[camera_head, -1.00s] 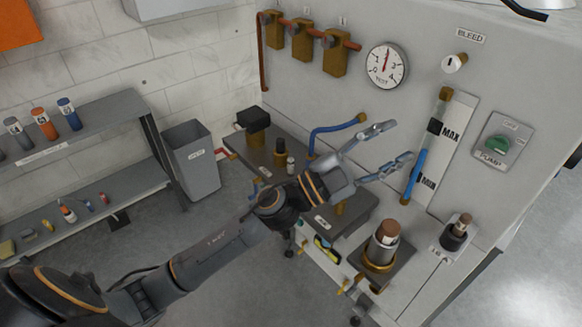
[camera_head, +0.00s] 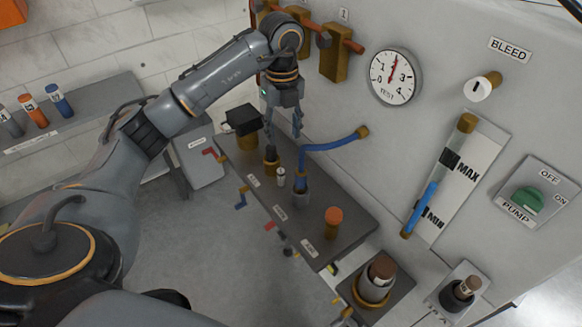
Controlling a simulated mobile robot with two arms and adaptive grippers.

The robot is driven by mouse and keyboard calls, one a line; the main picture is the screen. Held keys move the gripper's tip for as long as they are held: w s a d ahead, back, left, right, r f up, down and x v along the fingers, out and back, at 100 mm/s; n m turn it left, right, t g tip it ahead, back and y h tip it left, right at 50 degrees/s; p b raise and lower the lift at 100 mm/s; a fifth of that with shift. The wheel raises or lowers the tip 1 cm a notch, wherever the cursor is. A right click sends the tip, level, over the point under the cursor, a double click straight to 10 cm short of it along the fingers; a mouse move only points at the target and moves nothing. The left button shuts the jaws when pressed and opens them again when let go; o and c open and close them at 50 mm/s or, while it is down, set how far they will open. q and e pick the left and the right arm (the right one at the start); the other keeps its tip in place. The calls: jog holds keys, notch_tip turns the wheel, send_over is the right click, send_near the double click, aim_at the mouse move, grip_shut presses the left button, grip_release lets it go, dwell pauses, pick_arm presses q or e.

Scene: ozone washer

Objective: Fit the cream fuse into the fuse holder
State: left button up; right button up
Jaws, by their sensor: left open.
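A small pale cylinder (camera_head: 281,180), which looks like the cream fuse, stands on the dark shelf (camera_head: 345,250) between a brass fitting (camera_head: 271,162) and a grey fitting (camera_head: 301,196). My left gripper (camera_head: 283,137) is open and points down above the shelf, with its fingers apart above the pale cylinder. I cannot tell whether they touch anything. A black socket (camera_head: 457,296) at the lower right looks like the fuse holder; a brown-topped piece (camera_head: 469,285) stands in or behind it. My right gripper is out of view.
A blue hose (camera_head: 330,144) runs close right of the gripper. A black block (camera_head: 243,121) stands to its left. An orange-topped post (camera_head: 333,220) and a brown-topped cylinder (camera_head: 377,278) stand to the right. A gauge (camera_head: 395,76) hangs on the panel.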

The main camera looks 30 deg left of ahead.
pick_arm(q)
send_over(281, 171)
notch_tip(281, 171, down, 4)
jog(key=shift+s+f+p, duration=0.1)
jog(key=shift+f+p, duration=0.05)
jog(key=shift+p, duration=0.15)
jog(key=f, duration=0.2)
jog(key=shift+w+f, duration=0.2)
jog(key=shift+f, duration=0.15)
jog(key=shift+w+f, duration=0.1)
jog(key=shift+f, duration=0.25)
jog(key=shift+f+p, duration=0.4)
jog(key=shift+f, duration=0.15)
jog(key=f, duration=0.3)
jog(key=shift+s+f+p, duration=0.25)
jog(key=shift+f+p, duration=0.05)
jog(key=shift+p, duration=0.1)
jog(key=shift+f, duration=0.25)
jog(key=shift+c, duration=0.7)
jog(key=c, duration=0.7)
grip_shut()
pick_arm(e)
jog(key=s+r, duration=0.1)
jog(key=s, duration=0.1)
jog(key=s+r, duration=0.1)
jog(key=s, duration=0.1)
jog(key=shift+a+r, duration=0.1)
